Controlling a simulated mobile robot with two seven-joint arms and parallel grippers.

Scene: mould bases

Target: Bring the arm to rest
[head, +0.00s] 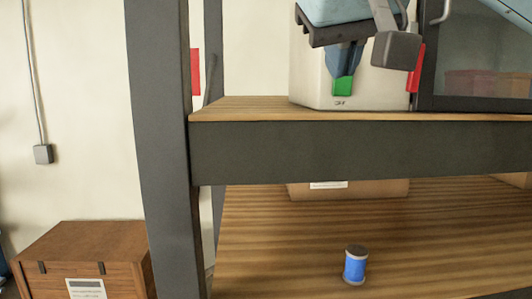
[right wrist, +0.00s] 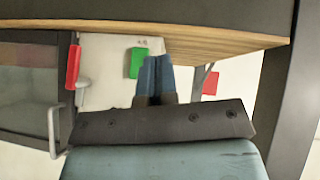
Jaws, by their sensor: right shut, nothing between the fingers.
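My right gripper (head: 343,61) hangs at the top of the head view, in front of a white box on the upper shelf. Its two blue-grey fingers are together with nothing between them and point down. The right wrist view also shows the shut fingers (right wrist: 154,77), with the white box and its green patch beyond them. I see a gap between the fingers and the shelf edge in neither view clearly. My left gripper is not in view.
The upper shelf (head: 300,150) carries the white box (head: 310,85) and a dark glass-fronted cabinet (head: 480,50). A blue spool (head: 355,265) stands on the lower shelf, with a cardboard box (head: 375,189) behind. A dark post (head: 158,140) and wooden chest (head: 90,250) are at left.

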